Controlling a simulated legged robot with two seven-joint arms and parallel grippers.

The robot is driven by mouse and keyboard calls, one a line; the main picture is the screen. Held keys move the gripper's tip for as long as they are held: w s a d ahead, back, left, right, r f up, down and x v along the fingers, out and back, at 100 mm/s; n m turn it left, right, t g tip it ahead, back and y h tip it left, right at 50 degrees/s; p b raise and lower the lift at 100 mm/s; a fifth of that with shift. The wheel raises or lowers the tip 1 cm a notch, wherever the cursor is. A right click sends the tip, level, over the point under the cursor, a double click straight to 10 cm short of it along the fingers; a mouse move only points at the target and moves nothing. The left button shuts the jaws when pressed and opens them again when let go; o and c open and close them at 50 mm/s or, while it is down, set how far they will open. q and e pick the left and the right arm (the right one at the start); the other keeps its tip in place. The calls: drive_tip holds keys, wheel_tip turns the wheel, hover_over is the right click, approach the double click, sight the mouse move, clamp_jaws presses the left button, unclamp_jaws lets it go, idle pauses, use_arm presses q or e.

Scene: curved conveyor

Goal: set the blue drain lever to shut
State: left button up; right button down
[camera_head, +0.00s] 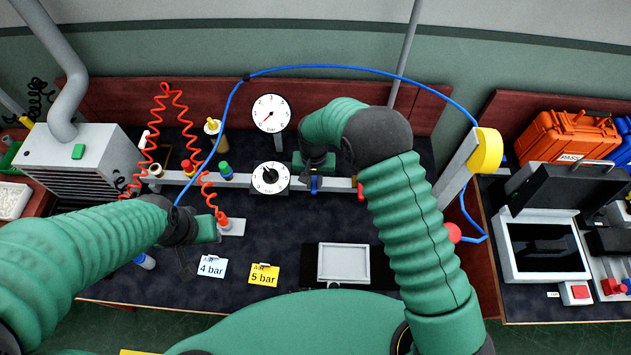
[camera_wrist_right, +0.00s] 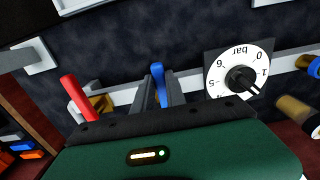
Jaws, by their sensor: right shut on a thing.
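The blue drain lever (camera_head: 315,185) is on the grey pipe at the middle of the bench, just right of the lower dial. In the right wrist view the blue lever (camera_wrist_right: 158,83) stands between the two dark fingers. My right gripper (camera_head: 316,175) is shut on it; it also shows in the right wrist view (camera_wrist_right: 159,98). The head view shows only the lever's lower end; my gripper and wrist hide the rest. My left gripper (camera_head: 187,260) hangs over the left of the bench, away from the lever; its finger gap is unclear.
A red lever (camera_head: 361,190) sits on the pipe right of the blue one, also in the right wrist view (camera_wrist_right: 77,98). A dial with a black knob (camera_head: 270,178) is close on the left. A gauge (camera_head: 271,113) stands above. Cards (camera_head: 264,275) and a grey tray (camera_head: 344,245) lie in front.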

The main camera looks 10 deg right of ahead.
sight(314, 185)
idle(0.4)
drive_tip(key=c, duration=1.4)
unclamp_jaws()
drive_tip(key=shift+s+a, duration=0.1)
drive_tip(key=shift+o, duration=0.2)
wheel_tip(314, 185, up, 17)
drive_tip(key=b, duration=0.2)
drive_tip(key=shift+f, duration=0.1)
